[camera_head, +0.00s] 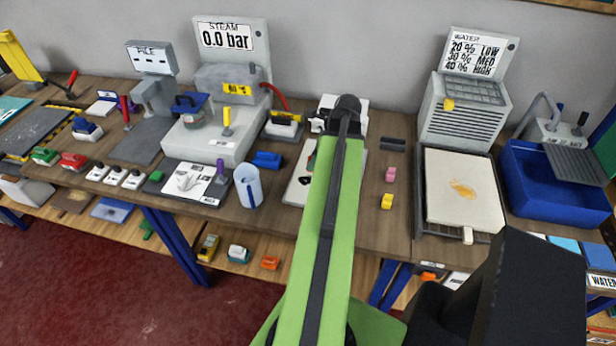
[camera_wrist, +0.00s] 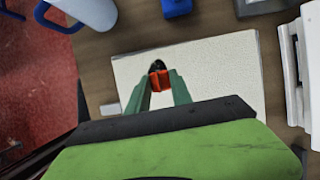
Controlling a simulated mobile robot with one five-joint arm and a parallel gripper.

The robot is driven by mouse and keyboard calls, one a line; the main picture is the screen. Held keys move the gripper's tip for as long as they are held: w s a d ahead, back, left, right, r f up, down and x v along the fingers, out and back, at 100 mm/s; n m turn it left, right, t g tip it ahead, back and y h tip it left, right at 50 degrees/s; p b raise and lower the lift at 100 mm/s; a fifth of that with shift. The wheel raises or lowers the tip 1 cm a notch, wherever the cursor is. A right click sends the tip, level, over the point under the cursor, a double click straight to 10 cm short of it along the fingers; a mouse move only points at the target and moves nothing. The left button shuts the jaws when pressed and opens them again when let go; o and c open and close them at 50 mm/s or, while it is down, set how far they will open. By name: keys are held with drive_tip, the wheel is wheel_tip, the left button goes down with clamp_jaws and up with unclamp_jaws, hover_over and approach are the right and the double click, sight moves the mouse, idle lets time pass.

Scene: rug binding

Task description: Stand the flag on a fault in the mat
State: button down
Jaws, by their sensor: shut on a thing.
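My gripper (camera_wrist: 160,88) shows in the wrist view with its two green fingers closed on a small red-orange piece (camera_wrist: 161,80), which looks like the flag. It is over the pale mat (camera_wrist: 222,66), and I cannot tell whether the piece touches it. A small dark patch shows just beyond the piece; I cannot tell whether it is a fault or part of the piece. In the head view my arm hides most of this mat (camera_head: 301,177) and my gripper. Another cream mat (camera_head: 460,210) with an orange stain lies on a dark tray to the right.
A white-blue mug (camera_head: 247,187) and a blue block (camera_head: 267,160) stand left of my arm. Pink (camera_head: 391,174) and yellow (camera_head: 387,201) pieces lie to its right. The steam unit (camera_head: 235,85), water unit (camera_head: 462,112) and blue basin (camera_head: 545,195) stand along the back and right.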

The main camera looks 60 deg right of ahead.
drive_tip(key=shift+w+a+f, duration=0.2)
drive_tip(key=shift+w+f, duration=0.1)
drive_tip(key=shift+w, duration=0.2)
drive_tip(key=shift+w+a+f, duration=0.2)
drive_tip(key=shift+w+f, duration=0.05)
drive_tip(key=shift+w, duration=0.2)
wheel_tip(320, 180, down, 4)
drive_tip(key=b, duration=0.4)
drive_tip(key=shift+f+b, duration=0.2)
drive_tip(key=shift+b, duration=0.15)
drive_tip(key=shift+r, duration=0.25)
drive_tip(key=shift+f, duration=0.15)
drive_tip(key=c, duration=1.1)
unclamp_jaws()
drive_tip(key=shift+c, duration=0.2)
drive_tip(key=shift+s+r+p, duration=0.1)
drive_tip(key=shift+r+p, duration=0.35)
drive_tip(key=shift+p, duration=0.1)
drive_tip(key=p+v, duration=1)
drive_tip(key=v, duration=0.1)
drive_tip(key=shift+r, duration=0.2)
